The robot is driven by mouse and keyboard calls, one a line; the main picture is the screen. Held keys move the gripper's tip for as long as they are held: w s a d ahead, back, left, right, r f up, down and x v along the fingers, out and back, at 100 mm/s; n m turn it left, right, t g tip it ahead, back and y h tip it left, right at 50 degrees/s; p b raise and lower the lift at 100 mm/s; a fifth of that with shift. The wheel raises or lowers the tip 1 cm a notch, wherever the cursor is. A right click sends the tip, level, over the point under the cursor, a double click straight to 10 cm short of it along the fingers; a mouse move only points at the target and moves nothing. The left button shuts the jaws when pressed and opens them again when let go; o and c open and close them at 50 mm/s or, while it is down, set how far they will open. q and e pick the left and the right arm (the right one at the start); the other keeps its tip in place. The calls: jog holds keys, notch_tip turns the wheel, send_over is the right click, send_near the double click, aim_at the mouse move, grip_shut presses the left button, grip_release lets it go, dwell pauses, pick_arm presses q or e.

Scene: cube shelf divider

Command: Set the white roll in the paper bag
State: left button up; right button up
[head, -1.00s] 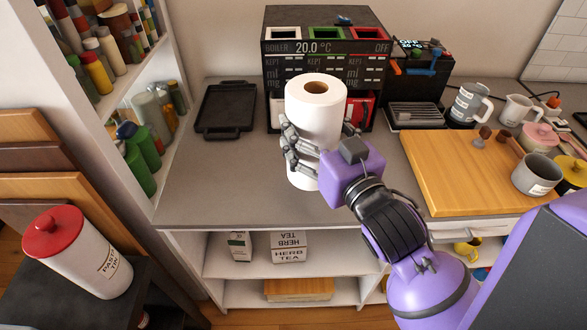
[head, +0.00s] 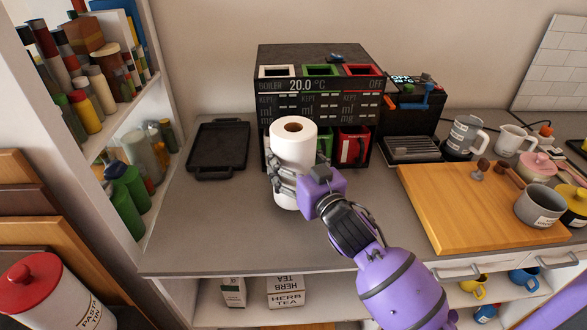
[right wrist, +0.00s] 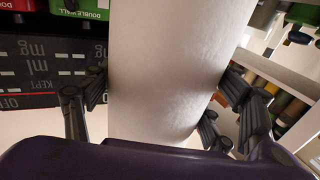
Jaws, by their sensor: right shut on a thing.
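The white roll (head: 294,143) stands upright in my right gripper (head: 290,180), above or on the grey counter in front of the boiler machine. I cannot tell whether its base touches the counter. My right gripper's fingers are shut around the roll's lower half. In the right wrist view the roll (right wrist: 175,70) fills the middle, with dark fingers on both sides of it. I see no paper bag in these frames. My left gripper is not in view.
The boiler machine (head: 320,105) stands behind the roll. A black tray (head: 218,150) lies at the left and a wooden board (head: 480,215) with mugs is at the right. The grey counter (head: 210,220) is clear at the front left. A shelf unit rises at the left edge.

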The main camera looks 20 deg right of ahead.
jog(key=shift+f, duration=1.55)
